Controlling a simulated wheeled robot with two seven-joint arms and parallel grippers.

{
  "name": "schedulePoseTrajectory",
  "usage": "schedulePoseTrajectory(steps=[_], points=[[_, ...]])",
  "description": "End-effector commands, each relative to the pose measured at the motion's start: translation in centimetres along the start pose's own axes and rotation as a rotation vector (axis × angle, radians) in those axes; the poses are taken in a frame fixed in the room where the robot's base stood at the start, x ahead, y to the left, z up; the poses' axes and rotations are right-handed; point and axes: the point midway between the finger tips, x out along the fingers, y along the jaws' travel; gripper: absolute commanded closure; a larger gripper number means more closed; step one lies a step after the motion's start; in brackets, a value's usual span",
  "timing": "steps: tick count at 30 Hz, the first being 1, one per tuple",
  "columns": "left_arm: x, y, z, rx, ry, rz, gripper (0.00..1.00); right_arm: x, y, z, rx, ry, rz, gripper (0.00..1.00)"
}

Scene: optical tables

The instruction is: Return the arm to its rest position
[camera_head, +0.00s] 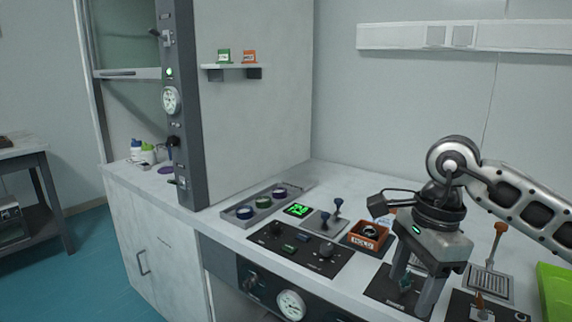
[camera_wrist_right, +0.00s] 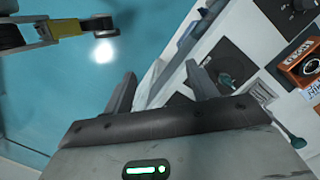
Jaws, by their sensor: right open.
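My right arm reaches in from the right in the head view. My right gripper (camera_head: 416,290) points down above the front part of the white bench, over a black panel (camera_head: 384,287). Its two fingers are apart with nothing held between them. In the right wrist view the open fingers of the right gripper (camera_wrist_right: 160,92) show over the bench front edge and the blue floor. A dark green knob (camera_wrist_right: 226,80) on a black plate lies just beyond one finger. My left gripper is not seen in the head view.
The white bench (camera_head: 222,228) holds a tray of round pots (camera_head: 262,202), a green display (camera_head: 298,210), a black control panel (camera_head: 300,248) and an orange box (camera_head: 368,236). A lever with an orange handle (camera_head: 498,236) and a green tray (camera_head: 553,285) stand at right.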

Motion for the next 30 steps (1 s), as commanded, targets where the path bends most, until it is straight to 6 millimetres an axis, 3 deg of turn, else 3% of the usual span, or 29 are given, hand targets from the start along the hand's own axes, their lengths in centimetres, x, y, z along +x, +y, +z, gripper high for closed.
schedulePoseTrajectory(steps=[8,12,16,19,22,24,26,29,30], points=[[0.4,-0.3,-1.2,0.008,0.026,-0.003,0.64,4.4,1.8,7.7,0.012,-0.35,0.092,0.42],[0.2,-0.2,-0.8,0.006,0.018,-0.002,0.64,5.7,3.8,13.3,0.081,-0.638,0.191,0.42],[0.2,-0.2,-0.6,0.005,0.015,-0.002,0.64,4.9,5.9,19.5,0.264,-1.038,0.365,0.42],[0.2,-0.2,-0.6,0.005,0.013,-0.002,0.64,2.7,6.1,22.3,0.518,-1.382,0.553,0.42],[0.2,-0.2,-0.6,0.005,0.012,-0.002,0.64,1.0,4.7,22.1,0.844,-1.684,0.761,0.42],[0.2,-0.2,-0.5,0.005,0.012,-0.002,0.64,1.0,3.1,20.4,1.113,-1.864,0.916,0.42],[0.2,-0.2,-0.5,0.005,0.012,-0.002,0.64,2.3,1.7,18.1,1.37,-1.992,1.049,0.42],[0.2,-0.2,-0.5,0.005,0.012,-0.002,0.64,6.7,0.6,13.5,1.845,-2.141,1.273,0.42],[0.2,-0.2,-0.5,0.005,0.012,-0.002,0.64,9.1,0.8,11.5,-1.875,1.987,-1.241,0.42]])
